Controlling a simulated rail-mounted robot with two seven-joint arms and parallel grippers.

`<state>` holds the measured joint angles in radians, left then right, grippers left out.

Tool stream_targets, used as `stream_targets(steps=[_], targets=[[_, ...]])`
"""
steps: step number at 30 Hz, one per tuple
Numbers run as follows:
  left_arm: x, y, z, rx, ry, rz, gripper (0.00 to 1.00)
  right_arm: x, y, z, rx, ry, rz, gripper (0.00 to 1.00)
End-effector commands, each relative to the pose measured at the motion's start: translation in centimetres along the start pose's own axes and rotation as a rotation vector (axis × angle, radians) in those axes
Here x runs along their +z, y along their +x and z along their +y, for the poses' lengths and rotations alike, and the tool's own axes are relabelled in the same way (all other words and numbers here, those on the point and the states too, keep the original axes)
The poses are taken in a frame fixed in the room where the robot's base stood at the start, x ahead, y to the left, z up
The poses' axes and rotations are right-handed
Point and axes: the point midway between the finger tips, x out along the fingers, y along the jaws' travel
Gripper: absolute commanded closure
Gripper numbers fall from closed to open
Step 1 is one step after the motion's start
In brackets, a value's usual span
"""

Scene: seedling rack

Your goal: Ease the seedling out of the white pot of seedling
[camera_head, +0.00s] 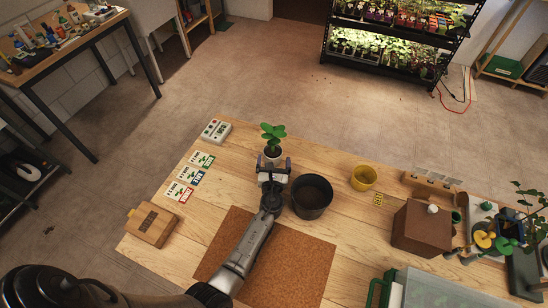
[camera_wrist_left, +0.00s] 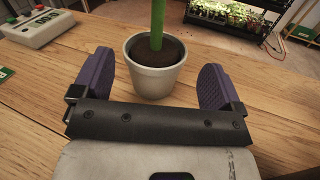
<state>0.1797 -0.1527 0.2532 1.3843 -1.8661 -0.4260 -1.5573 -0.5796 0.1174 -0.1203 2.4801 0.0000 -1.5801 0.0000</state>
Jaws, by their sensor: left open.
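The white pot (camera_head: 265,160) stands upright on the wooden table, with the green leafy seedling (camera_head: 273,131) in it. In the left wrist view the pot (camera_wrist_left: 154,80) holds dark soil, and the seedling's thick green stem (camera_wrist_left: 157,22) rises from it; the leaves are out of that view. My left gripper (camera_head: 274,166) is at the near side of the pot. In the left wrist view its two purple fingers (camera_wrist_left: 156,76) are wide apart, one on each side of the pot, with gaps between. They hold nothing. My right gripper is not in view.
A dark round pot (camera_head: 312,207) stands close right of my left gripper. A yellow pot (camera_head: 364,178) and a brown box (camera_head: 421,229) are farther right. A white control box (camera_head: 216,130) and seed cards (camera_head: 190,177) lie left. A cork mat (camera_head: 312,268) lies in front.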

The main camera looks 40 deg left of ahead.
Motion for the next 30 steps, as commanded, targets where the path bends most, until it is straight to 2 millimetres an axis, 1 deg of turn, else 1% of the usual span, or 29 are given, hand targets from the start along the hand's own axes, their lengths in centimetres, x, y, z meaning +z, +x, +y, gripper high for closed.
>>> stream_targets(steps=[6, 9, 13, 20, 21, 23, 30], targets=[[0.0, 2.9, 0.1, 0.002, 0.0, 0.0, 0.08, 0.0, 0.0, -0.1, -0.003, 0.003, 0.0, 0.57], [-0.1, 3.9, 0.1, 0.001, 0.0, 0.0, 0.08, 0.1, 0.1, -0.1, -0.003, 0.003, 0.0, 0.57], [-0.1, 4.6, 0.1, 0.001, -0.001, 0.0, 0.08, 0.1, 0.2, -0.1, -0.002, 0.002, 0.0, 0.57], [-0.1, 4.7, 0.1, 0.001, -0.002, 0.001, 0.08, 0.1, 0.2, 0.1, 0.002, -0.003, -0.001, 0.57], [-0.1, 4.7, 0.1, 0.001, -0.002, 0.001, 0.09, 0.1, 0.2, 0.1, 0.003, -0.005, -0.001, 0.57], [-0.1, 4.7, 0.1, 0.001, -0.002, 0.001, 0.15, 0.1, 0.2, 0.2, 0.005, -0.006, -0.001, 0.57], [-0.1, 4.7, 0.1, 0.001, -0.002, 0.001, 0.38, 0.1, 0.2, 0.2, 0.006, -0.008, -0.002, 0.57]])
